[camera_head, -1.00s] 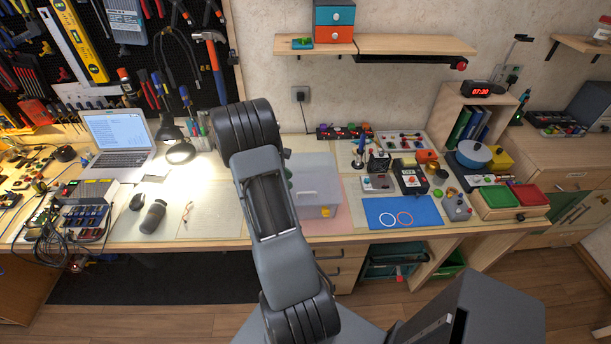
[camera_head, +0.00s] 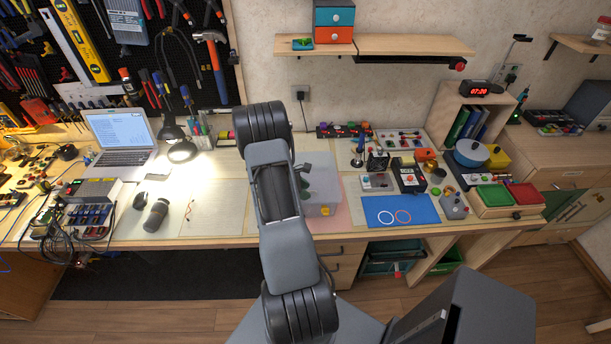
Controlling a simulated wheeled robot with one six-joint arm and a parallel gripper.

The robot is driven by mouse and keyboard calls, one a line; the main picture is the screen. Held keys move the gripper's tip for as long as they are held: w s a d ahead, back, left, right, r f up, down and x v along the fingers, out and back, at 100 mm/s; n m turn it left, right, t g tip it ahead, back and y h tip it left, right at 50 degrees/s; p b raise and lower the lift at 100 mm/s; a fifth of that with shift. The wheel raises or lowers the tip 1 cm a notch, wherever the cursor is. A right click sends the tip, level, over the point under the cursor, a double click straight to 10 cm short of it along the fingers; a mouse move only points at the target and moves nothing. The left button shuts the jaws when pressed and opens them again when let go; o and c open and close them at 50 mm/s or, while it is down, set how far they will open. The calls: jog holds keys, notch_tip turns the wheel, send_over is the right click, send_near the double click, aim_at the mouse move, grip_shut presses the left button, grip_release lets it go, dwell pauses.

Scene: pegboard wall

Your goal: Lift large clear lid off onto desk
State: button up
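A clear, greyish plastic box with its large lid (camera_head: 322,175) stands on a pink mat (camera_head: 345,213) at the middle of the desk (camera_head: 222,215). A small orange-yellow latch shows on the box's front. My arm covers the left part of the box and lid. Part of my gripper (camera_head: 305,177) shows as a dark shape beside the arm, over the left side of the lid. Its fingertips are too small and hidden to read, and I cannot tell whether it touches the lid.
A blue mat (camera_head: 400,211) with two rings lies right of the box. Small devices (camera_head: 409,176), a blue pot (camera_head: 471,153) and red and green trays (camera_head: 494,196) stand further right.

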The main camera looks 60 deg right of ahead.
grip_shut()
jog(key=shift+r, duration=0.1)
dwell(0.5)
